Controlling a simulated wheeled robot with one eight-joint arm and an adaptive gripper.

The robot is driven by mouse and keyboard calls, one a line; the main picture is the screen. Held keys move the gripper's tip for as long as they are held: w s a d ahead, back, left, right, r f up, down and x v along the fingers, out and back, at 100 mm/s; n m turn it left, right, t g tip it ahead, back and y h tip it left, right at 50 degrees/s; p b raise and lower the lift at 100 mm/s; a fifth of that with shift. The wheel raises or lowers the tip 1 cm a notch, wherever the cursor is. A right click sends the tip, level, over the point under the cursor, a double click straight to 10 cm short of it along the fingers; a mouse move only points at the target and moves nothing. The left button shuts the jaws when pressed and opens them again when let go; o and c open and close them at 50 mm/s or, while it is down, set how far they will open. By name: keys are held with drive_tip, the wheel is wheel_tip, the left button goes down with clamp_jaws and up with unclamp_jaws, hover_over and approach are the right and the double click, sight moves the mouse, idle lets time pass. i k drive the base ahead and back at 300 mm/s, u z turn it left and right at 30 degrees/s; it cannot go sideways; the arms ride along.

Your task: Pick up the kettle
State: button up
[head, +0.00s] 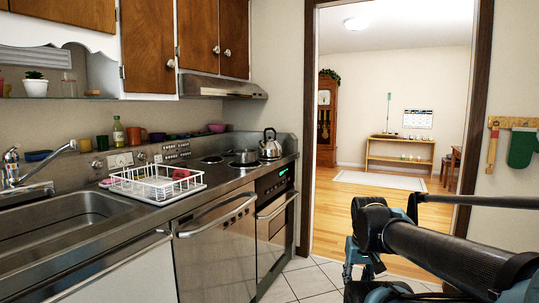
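The kettle (270,147) is silver with a dark handle arched over its top. It stands upright at the back right of the coil hob (213,160), near the far end of the counter. A lidded metal pot (245,156) stands just left of it. My arm comes in from the lower right, well apart from the kettle, in front of the doorway. My gripper (362,262) seems to be at the arm's near end, low in the picture. Its fingers are too unclear to tell open from shut.
A white dish rack (157,183) and a sink (70,214) are on the counter left of the hob. The oven (276,217) is below the hob. A range hood (222,87) hangs above. The tiled floor (310,282) and the doorway are clear apart from my arm.

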sight(270, 147)
drive_tip(key=z, duration=0.35)
drive_tip(key=i, duration=0.55)
drive_tip(key=z, duration=0.55)
drive_tip(key=i, duration=2.15)
drive_tip(key=u, duration=0.95)
drive_tip(key=i, duration=0.75)
drive_tip(key=u, duration=0.55)
